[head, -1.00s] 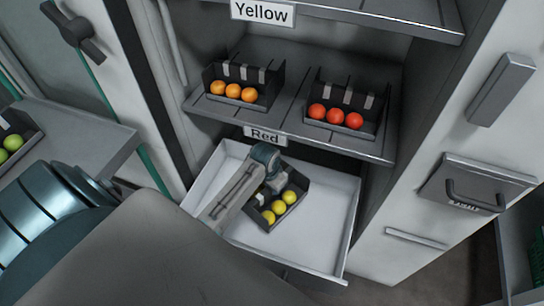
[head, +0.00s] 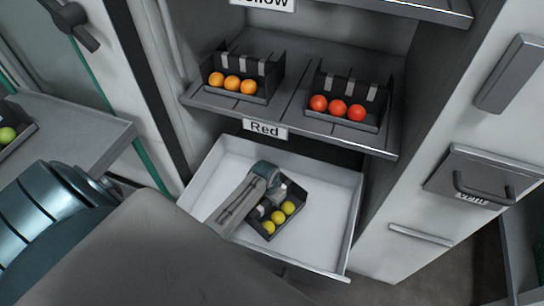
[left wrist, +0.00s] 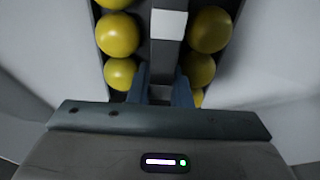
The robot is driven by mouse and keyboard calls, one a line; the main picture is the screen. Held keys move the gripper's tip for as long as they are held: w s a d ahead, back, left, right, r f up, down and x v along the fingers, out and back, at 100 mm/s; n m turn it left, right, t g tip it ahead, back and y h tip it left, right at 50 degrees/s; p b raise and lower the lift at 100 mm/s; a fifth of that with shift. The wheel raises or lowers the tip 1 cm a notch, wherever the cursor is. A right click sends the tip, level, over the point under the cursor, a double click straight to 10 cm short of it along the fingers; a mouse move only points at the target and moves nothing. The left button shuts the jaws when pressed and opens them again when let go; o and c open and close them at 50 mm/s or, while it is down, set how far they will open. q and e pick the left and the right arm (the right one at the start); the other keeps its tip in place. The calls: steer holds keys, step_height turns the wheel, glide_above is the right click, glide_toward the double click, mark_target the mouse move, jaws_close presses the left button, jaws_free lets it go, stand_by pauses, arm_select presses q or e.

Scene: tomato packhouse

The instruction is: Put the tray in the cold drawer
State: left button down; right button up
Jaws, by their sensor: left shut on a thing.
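A dark tray (head: 295,197) with yellow tomatoes (head: 278,217) is inside the open white drawer (head: 335,185), below the shelf labelled Red. My left gripper (head: 272,190) reaches into the drawer from the left and is shut on the tray's middle divider. In the left wrist view the gripper's blue fingers (left wrist: 164,92) close around that divider (left wrist: 165,55), with yellow tomatoes (left wrist: 118,36) on both sides. The tray sits askew to the drawer walls. I cannot tell whether its underside touches the drawer floor. My right gripper is not in view.
The Red shelf (head: 215,101) above holds a tray of orange tomatoes (head: 232,84) and a tray of red tomatoes (head: 338,107). A grey counter (head: 85,140) with green tomatoes (head: 7,135) stands at left. The drawer floor right of the tray is bare.

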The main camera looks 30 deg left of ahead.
arm_select(q)
steer(key=c, duration=1.3)
jaws_free()
